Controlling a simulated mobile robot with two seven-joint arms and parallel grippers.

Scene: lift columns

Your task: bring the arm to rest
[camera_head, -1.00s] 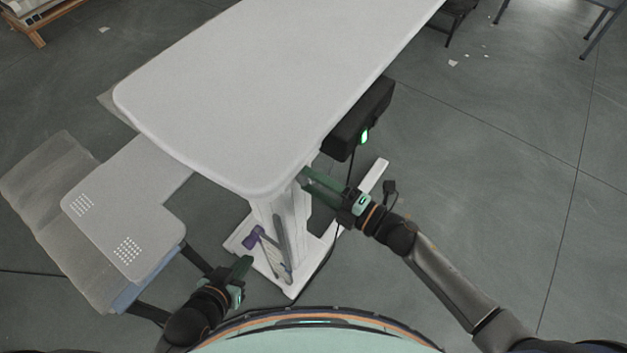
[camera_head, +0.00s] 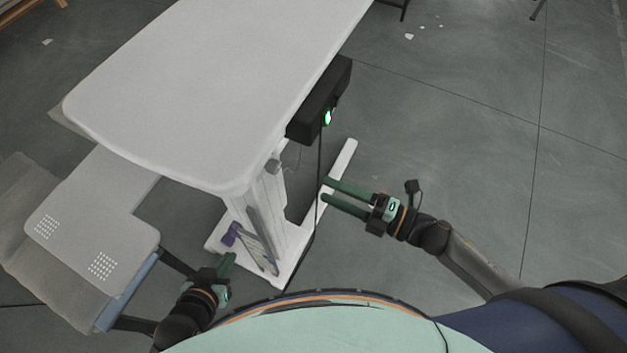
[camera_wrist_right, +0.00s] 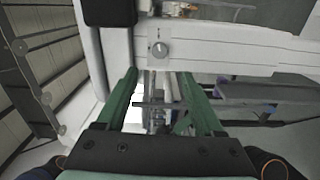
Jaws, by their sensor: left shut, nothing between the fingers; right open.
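My right gripper (camera_head: 326,191) is open and empty in the head view, beside the white lift column (camera_head: 268,204) under the table, with clear floor around it. In the right wrist view its two green fingers (camera_wrist_right: 160,85) stand apart with nothing held between them. A round grey knob (camera_wrist_right: 160,50) on a white panel shows beyond them; it also shows in the head view (camera_head: 273,166). My left gripper (camera_head: 228,262) is shut and empty at the lower left, near the column's white foot. The wrist view does not show the left gripper.
The white table top (camera_head: 210,80) overhangs the column. A black box (camera_head: 320,100) with a green light hangs under its right edge, with a cable hanging down. The floor (camera_head: 470,130) at right is open.

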